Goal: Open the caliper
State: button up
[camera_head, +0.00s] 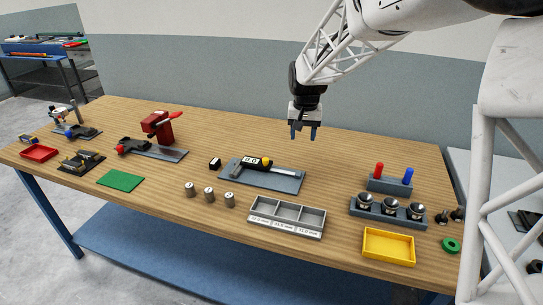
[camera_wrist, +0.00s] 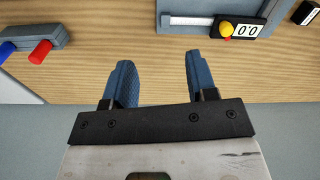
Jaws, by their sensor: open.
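The caliper (camera_head: 253,163) lies on a flat grey plate (camera_head: 285,183) near the middle of the wooden table. It has a display reading 0.0 and a yellow round knob (camera_head: 266,161). In the wrist view the display (camera_wrist: 246,30) and yellow knob (camera_wrist: 226,29) show at the top right. My gripper (camera_head: 302,136) hangs above the table, behind and to the right of the caliper, apart from it. Its two blue fingers (camera_wrist: 158,75) are open with nothing between them. The caliper's jaws are too small to tell apart clearly.
Three metal cylinders (camera_head: 209,194) and a grey compartment tray (camera_head: 287,232) stand in front of the caliper. A small black block (camera_head: 215,164) is left of it. A holder with red and blue pegs (camera_head: 390,184) and a yellow tray (camera_head: 389,262) are right. Bare wood surrounds the plate.

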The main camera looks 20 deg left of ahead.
send_over(266, 159)
jog(key=shift+n+g, duration=0.3)
notch_tip(266, 159, down, 9)
jog(key=shift+w+a+r, duration=0.1)
jog(key=shift+a, duration=0.05)
jog(key=shift+f, duration=0.2)
jog(key=shift+f, duration=3.75)
grip_shut()
